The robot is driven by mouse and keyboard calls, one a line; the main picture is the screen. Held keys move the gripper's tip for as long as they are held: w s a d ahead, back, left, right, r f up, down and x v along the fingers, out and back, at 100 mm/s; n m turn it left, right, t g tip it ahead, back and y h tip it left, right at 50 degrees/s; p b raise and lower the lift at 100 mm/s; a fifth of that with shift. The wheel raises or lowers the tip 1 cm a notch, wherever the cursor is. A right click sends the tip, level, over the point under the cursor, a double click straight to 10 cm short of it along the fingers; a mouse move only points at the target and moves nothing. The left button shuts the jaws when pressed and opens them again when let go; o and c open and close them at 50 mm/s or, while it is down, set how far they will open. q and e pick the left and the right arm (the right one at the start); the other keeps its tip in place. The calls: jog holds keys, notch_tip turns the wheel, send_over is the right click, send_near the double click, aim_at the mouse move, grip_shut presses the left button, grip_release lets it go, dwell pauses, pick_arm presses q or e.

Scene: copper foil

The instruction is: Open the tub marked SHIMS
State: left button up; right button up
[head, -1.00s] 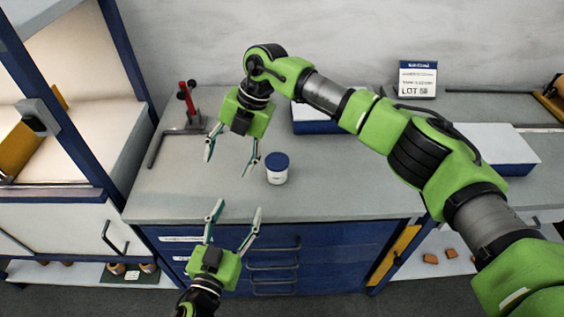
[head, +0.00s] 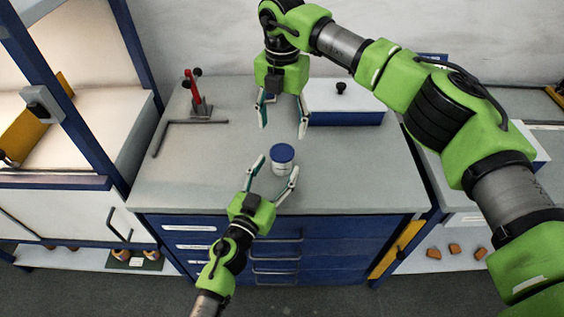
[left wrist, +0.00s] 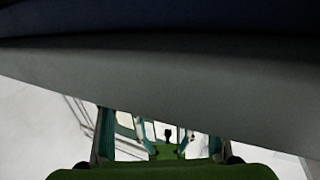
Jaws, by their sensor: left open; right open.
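A small white tub with a blue lid (head: 282,153) stands upright on the grey worktop in the head view. No lettering on it is readable from here. My left gripper (head: 276,167) is open, with one finger on each side of the tub; I cannot tell whether they touch it. My right gripper (head: 283,131) is open and points down, behind the tub in the picture and apart from it. In the left wrist view my left gripper's fingers (left wrist: 160,140) show at the bottom, partly hidden by a broad grey surface; I cannot make out the tub there.
A white-topped blue box with a black knob (head: 345,103) stands behind the tub to the right. A red clamp-like tool (head: 194,92) and a dark angled bar (head: 186,123) are at the back left. The worktop's front (head: 350,198) is clear, above blue drawers (head: 330,240).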

pick_arm(q)
jog(key=shift+x, duration=1.4)
jog(key=shift+c, duration=0.4)
grip_shut()
pick_arm(e)
jog(key=shift+o, duration=0.9)
jog(key=shift+s+d+n+t, duration=0.1)
jog(key=shift+s+n+t, duration=0.3)
jog(key=shift+n, duration=0.4)
jog(key=n+t, duration=0.4)
jog(key=n, duration=0.1)
send_near(282, 152)
jog(key=shift+y, duration=0.4)
jog(key=x, duration=0.7)
jog(key=shift+w+d+f, duration=0.15)
jog(key=shift+d+f, duration=0.1)
jog(key=shift+d, duration=0.1)
